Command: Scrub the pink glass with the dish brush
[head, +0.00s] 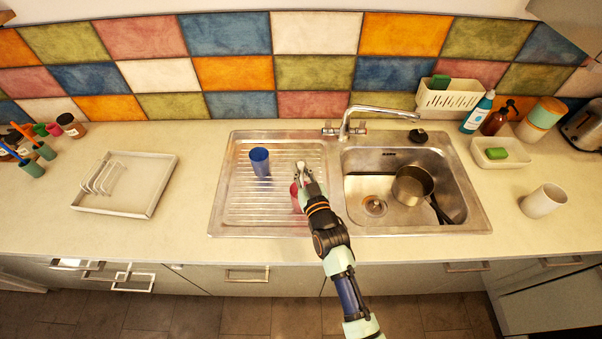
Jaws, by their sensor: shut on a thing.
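A pink-red glass (295,194) shows in the head view on the ribbed drainboard, left of the sink bowl. My arm and wrist hide its right side. My gripper (301,170) is at the upper edge of the glass, with its pale fingers close together. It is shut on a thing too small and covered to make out. I cannot tell whether the gripper touches the glass. I cannot clearly make out a dish brush at the gripper. Two long-handled items, one orange (20,132) and one blue (9,150), stand in teal holders at the far left.
A blue cup (260,162) stands on the drainboard left of my gripper. The sink bowl on the right holds a pot (411,186), below the faucet (347,124). A white rack tray (125,184) lies left. A white cup (543,201) stands right.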

